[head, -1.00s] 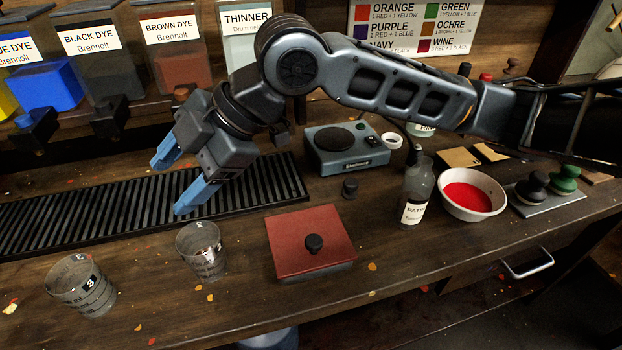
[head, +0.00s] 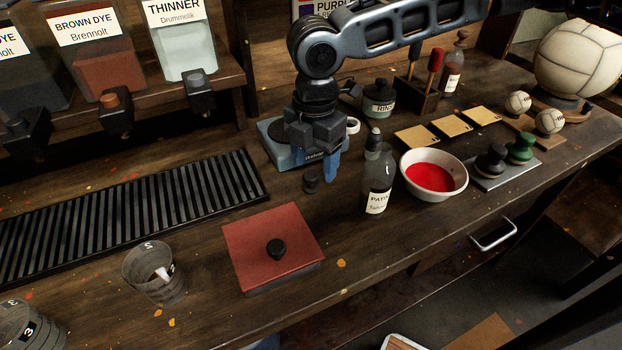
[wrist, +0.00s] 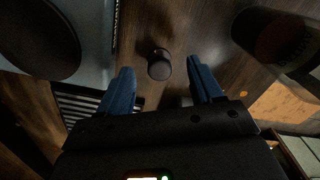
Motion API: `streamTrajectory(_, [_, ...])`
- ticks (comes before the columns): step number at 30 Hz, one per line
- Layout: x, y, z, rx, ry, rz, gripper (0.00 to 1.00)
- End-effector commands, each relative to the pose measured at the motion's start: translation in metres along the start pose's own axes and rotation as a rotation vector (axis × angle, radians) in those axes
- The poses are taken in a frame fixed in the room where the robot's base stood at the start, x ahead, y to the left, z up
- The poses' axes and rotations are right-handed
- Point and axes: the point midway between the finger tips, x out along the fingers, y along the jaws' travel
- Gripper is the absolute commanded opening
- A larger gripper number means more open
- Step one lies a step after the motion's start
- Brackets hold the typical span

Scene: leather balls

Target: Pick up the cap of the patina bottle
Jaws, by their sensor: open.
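The patina bottle (head: 376,188) stands upright on the bench, grey with a white label and a dark top. A small black cylinder, which looks like the cap (head: 311,183), stands on the wood to its left. In the wrist view the cap (wrist: 159,65) shows between and just beyond the fingertips, untouched.
A blue-grey device (head: 277,146) stands behind the gripper. A red-lidded box (head: 257,232) is in front, and a white bowl of red liquid (head: 447,190) is right of the bottle. A slotted black rack (head: 120,220) lies at left. Bare wood surrounds the cap.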

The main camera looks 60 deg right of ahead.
Motion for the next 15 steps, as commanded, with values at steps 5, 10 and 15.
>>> streamTrajectory(5, [0.026,0.002,-0.006,-0.001,0.002,-0.001,0.65])
streamTrajectory(10, [0.038,0.002,-0.006,-0.002,0.001,0.001,0.65])
streamTrajectory(15, [0.039,0.002,-0.006,-0.002,0.002,0.001,0.65])
